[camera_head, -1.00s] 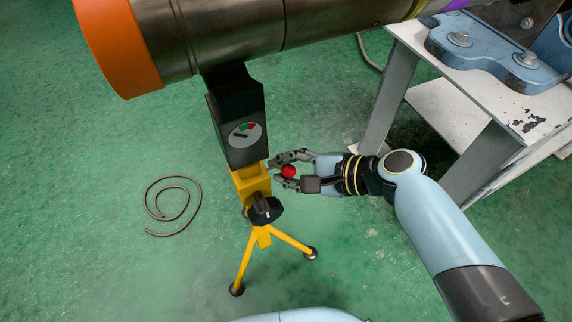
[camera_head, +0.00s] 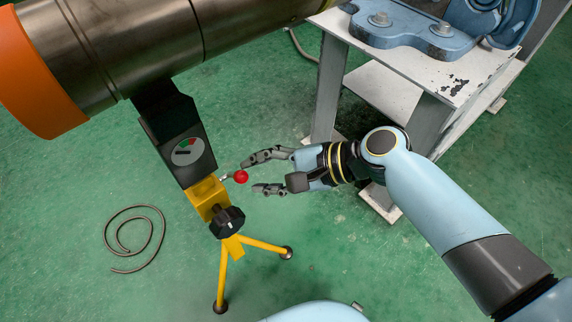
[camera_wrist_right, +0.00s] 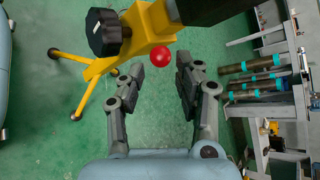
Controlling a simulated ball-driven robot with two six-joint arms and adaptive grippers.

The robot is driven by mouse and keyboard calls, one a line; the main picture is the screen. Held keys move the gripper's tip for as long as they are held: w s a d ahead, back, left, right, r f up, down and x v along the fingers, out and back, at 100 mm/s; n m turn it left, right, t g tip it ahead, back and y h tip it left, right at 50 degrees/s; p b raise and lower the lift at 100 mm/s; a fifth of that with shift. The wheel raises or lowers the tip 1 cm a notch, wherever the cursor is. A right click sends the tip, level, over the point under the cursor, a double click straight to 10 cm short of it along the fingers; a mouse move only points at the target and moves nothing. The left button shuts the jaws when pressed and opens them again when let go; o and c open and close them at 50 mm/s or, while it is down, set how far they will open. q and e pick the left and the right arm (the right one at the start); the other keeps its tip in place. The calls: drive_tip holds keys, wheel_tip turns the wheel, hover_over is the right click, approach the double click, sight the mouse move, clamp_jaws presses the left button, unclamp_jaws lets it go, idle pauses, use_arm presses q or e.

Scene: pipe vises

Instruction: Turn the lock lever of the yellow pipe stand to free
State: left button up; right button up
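The yellow pipe stand (camera_head: 204,194) stands on its tripod legs, with a black upper block under the pipe. Its lock lever ends in a red ball (camera_head: 240,176), sticking out to the right of the yellow body; the ball also shows in the right wrist view (camera_wrist_right: 160,57). My left gripper is out of view.
A large metal pipe (camera_head: 130,45) with an orange end rests above the stand. A black knob (camera_head: 227,222) is on the stand's front. A white table (camera_head: 440,75) with a blue vise stands at right. A cable loop (camera_head: 134,240) lies on the open green floor.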

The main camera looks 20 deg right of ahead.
drive_tip(key=v, duration=0.6)
drive_tip(key=shift+d+r, duration=0.2)
drive_tip(key=shift+d, duration=0.1)
drive_tip(key=shift+s, duration=0.15)
